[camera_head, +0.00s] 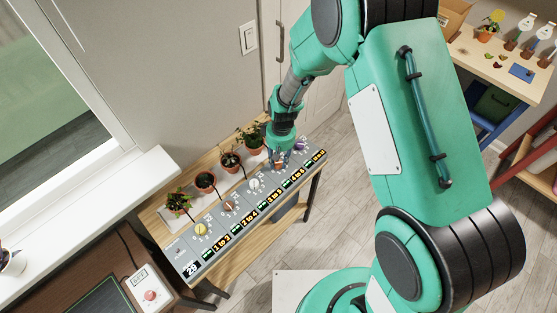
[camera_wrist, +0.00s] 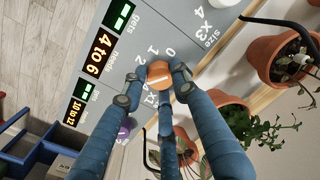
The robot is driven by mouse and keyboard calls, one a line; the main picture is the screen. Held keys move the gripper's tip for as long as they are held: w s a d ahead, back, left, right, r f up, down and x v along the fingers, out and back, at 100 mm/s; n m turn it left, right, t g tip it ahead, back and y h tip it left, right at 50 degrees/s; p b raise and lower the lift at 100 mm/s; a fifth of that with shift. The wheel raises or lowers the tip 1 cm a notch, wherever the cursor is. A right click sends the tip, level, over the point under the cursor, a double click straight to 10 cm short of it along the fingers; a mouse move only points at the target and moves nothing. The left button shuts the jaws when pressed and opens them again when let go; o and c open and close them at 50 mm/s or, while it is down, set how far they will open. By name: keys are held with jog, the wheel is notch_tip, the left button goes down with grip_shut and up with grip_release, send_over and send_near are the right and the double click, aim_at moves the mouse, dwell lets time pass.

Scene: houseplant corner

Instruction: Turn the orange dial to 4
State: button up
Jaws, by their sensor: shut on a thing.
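The orange dial (camera_wrist: 158,71) is on the grey panel (camera_wrist: 118,62), with a pale mark across its face. The printed 0, 1 and 2 show beside it; the other numbers are hidden by the fingers, and I cannot tell its setting. My gripper (camera_wrist: 157,88) has its dark-tipped blue fingers closed around the dial's sides. In the head view my gripper (camera_head: 279,154) reaches down to the panel (camera_head: 243,208), and the dial is mostly hidden there. A lit display beside it reads "4 to 6" (camera_wrist: 95,52).
A purple dial (camera_wrist: 124,131) and a white dial (camera_head: 254,184) flank the orange one; a brownish dial (camera_head: 229,207) and a yellow dial (camera_head: 201,229) are further along. Several potted plants (camera_head: 231,160) stand close behind the panel. A wall (camera_head: 190,80) is behind them.

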aim_at(280, 161)
jog(key=n, duration=0.5)
jog(key=shift+s+d+f, duration=0.1)
jog(key=shift+s, duration=0.05)
dwell(0.3)
jog(key=o, duration=1.1)
jog(key=shift+o, duration=0.2)
jog(key=shift+r, duration=0.2)
jog(key=shift+w+r, duration=0.2)
jog(key=shift+r, duration=0.05)
notch_tip(280, 161, up, 11)
jog(key=shift+w+d, duration=0.15)
jog(key=shift+w, duration=0.1)
